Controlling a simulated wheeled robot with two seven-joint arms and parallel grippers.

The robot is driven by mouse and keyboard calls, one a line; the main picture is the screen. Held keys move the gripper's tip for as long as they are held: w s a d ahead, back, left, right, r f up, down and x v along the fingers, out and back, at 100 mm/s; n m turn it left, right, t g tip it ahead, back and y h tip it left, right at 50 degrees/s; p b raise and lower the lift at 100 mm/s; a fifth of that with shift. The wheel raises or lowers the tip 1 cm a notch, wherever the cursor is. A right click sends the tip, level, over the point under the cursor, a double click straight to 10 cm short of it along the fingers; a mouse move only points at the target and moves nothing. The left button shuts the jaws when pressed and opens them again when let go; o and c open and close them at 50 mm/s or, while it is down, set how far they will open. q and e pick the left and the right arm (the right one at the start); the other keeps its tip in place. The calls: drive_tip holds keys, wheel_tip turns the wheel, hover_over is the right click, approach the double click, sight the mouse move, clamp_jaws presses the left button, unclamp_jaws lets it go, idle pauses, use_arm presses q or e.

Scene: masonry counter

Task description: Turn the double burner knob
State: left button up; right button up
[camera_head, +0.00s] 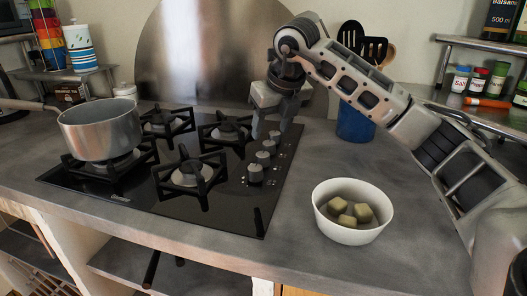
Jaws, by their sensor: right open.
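A black glass hob (222,214) is set in the counter, with several grey knobs in a row along its right side. The nearest knob (255,174) and the one behind it (263,158) show clearly; the farther ones are close to my right gripper. I cannot tell which one is the double burner knob. My right gripper (271,130) is open and points down over the far end of the knob row. Its fingers partly cover that end, and I cannot tell whether they touch a knob. My left gripper is not in view.
A steel pot (100,130) stands on the left front burner. A white bowl (350,234) with yellowish cubes stands right of the hob. A blue utensil holder (355,122) is behind my right arm. A round metal panel (205,55) stands behind the hob.

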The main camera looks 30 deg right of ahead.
sight(263, 154)
drive_tip(key=x, duration=0.8)
drive_tip(key=shift+w+f, duration=0.15)
drive_tip(key=shift+f, duration=0.2)
